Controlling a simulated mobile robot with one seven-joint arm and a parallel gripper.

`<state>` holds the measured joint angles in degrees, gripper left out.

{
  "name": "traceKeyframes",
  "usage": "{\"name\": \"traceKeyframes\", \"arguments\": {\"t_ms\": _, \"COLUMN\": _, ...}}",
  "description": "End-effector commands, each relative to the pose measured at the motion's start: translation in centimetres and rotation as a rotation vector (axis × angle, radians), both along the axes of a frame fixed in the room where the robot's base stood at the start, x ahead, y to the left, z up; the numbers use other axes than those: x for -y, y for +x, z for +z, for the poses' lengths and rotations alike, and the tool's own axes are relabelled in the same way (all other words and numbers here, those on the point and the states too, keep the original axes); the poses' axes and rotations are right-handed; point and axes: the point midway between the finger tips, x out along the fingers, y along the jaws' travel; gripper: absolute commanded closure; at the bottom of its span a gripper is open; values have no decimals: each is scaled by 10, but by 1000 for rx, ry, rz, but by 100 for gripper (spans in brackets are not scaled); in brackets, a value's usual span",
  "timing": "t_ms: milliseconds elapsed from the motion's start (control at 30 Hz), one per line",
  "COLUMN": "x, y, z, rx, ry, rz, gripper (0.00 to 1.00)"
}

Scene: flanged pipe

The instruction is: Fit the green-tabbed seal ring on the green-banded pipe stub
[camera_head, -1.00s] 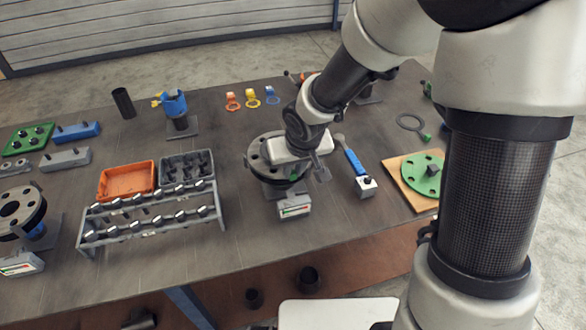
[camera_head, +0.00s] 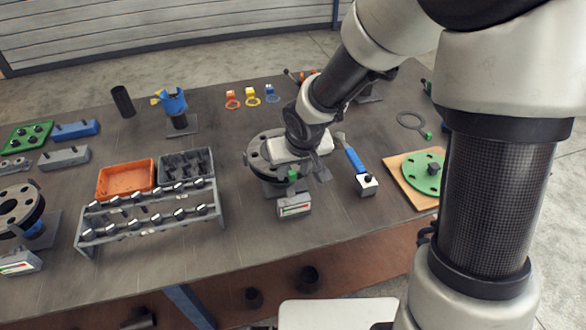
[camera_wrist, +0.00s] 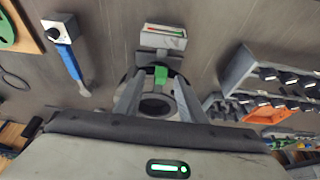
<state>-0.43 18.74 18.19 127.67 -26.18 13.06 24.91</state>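My gripper (camera_wrist: 158,88) points down over the near side of a grey flanged pipe stub (camera_head: 258,158) at mid-table. In the wrist view its two fingers stand apart, with visible gaps on both sides of a green tab (camera_wrist: 161,75) between the tips. The tab also shows in the head view (camera_head: 292,174), at the flange's near edge. A dark round rim and opening (camera_wrist: 157,105) lie between the fingers. My wrist covers much of the flange. I cannot tell the seal ring's body from the flange, or how it is seated. No green band is clearly visible.
A blue-handled tool (camera_head: 353,160) and a dark ring with a green end (camera_head: 411,121) lie to the right, near a green disc (camera_head: 425,173) on a board. A rack of bolts (camera_head: 150,222) and an orange tray (camera_head: 124,180) stand left. Small coloured-tab rings (camera_head: 251,95) lie behind.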

Motion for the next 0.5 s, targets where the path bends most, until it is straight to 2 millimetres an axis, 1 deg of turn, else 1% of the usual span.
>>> {"name": "traceKeyframes", "arguments": {"t_ms": 167, "x": 0, "y": -1, "z": 2, "rx": 0, "ry": 0, "rz": 0, "gripper": 63}}
{"name": "traceKeyframes", "arguments": {"t_ms": 267, "x": 2, "y": -3, "z": 11, "rx": 1, "ry": 0, "rz": -2, "gripper": 63}}
{"name": "traceKeyframes", "arguments": {"t_ms": 367, "x": 4, "y": -9, "z": 28, "rx": 3, "ry": 0, "rz": -4, "gripper": 63}}
{"name": "traceKeyframes", "arguments": {"t_ms": 500, "x": 8, "y": -20, "z": 61, "rx": 4, "ry": 0, "rz": -5, "gripper": 63}}
